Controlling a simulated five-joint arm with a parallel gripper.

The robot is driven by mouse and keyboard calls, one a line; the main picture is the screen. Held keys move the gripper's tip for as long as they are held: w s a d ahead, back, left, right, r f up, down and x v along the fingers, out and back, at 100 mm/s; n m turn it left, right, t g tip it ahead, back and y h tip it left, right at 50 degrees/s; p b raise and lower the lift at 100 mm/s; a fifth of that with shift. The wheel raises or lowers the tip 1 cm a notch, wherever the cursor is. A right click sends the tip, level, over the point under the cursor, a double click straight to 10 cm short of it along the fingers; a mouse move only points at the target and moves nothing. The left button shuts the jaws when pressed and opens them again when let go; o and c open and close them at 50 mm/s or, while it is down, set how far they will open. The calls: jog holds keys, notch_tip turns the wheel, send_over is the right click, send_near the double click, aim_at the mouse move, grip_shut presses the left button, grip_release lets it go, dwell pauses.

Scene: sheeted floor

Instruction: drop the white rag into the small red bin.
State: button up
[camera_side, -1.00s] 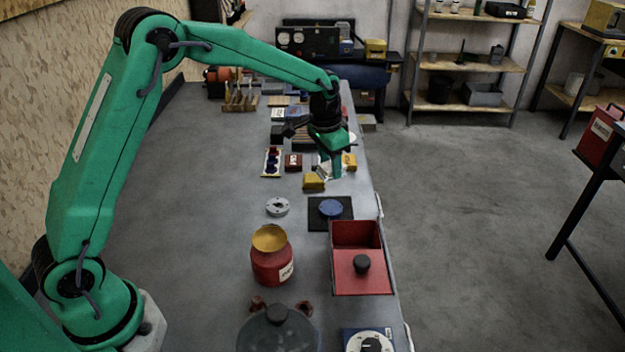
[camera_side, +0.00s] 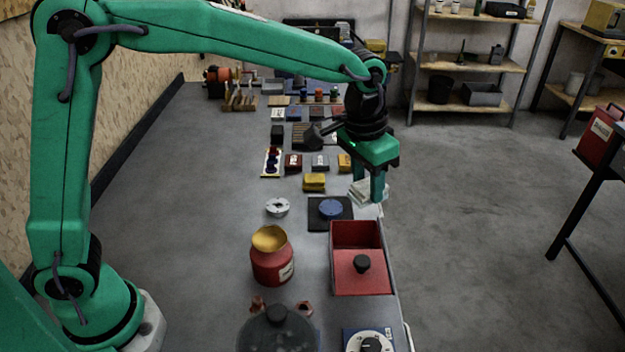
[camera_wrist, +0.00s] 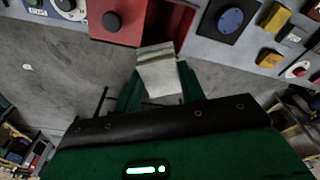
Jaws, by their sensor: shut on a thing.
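My gripper (camera_side: 377,187) is shut on the white rag (camera_side: 363,192), a folded pale cloth. It holds the rag in the air near the right edge of the bench, behind the bin in the side view. In the wrist view the rag (camera_wrist: 160,74) sits between the fingertips of my gripper (camera_wrist: 160,90). The small red bin (camera_side: 339,240) stands at the bench's right edge. A red lid with a black knob covers its front part, and its back part is open. The bin also shows at the top of the wrist view (camera_wrist: 182,20).
A blue round lid on a black mat (camera_side: 346,223) lies just behind the bin. A red jar with a yellow top (camera_side: 271,262) stands to the bin's left. A yellow block (camera_side: 314,182) and several small blocks lie farther back. The bench's left side (camera_side: 180,230) is clear.

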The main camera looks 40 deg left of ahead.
jog(key=shift+s+d+r, duration=0.2)
jog(key=shift+s+d, duration=0.1)
jog(key=shift+f, duration=0.15)
jog(key=shift+f, duration=2.9)
jog(key=o, duration=1)
jog(key=shift+r, duration=0.15)
jog(key=shift+s+a+r, duration=0.1)
jog(key=shift+s+r, duration=0.05)
jog(key=shift+r, duration=1.1)
jog(key=shift+s+a+r, duration=0.1)
jog(key=shift+s+r, duration=0.1)
jog(key=shift+r, duration=1.05)
jog(key=shift+s+r, duration=0.15)
jog(key=shift+r, duration=1.1)
